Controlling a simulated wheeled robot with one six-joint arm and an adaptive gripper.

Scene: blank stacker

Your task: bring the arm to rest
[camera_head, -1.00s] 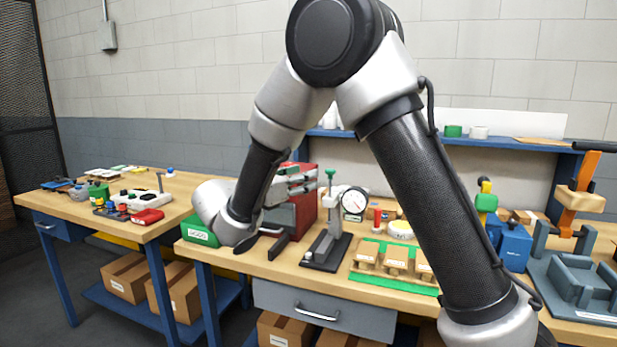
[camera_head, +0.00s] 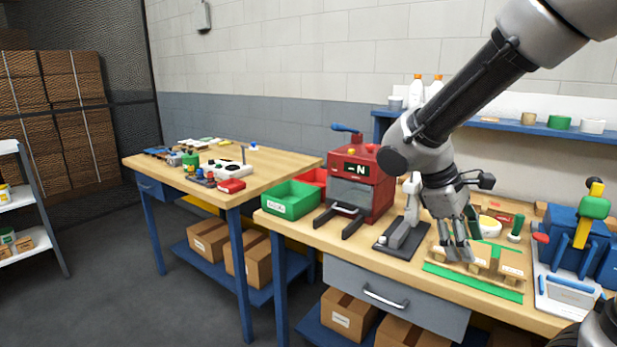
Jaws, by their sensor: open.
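My gripper (camera_head: 457,254) hangs fingers down over the left part of a green mat (camera_head: 478,286) on the workbench. Its fingers are open, and I see nothing held between them. Small wooden pallet-like blocks (camera_head: 512,264) stand on the mat right beside and behind the fingers. I cannot tell whether the fingers touch the leftmost block. My arm reaches in from the upper right, and my wrist partly hides the grey dial-gauge stand (camera_head: 402,235).
A red machine (camera_head: 362,178) and a green bin (camera_head: 290,199) stand left of my gripper. A blue-and-grey fixture (camera_head: 575,245) stands at the right. A second table (camera_head: 210,166) with parts is at the left. The floor (camera_head: 130,290) at the left front is clear.

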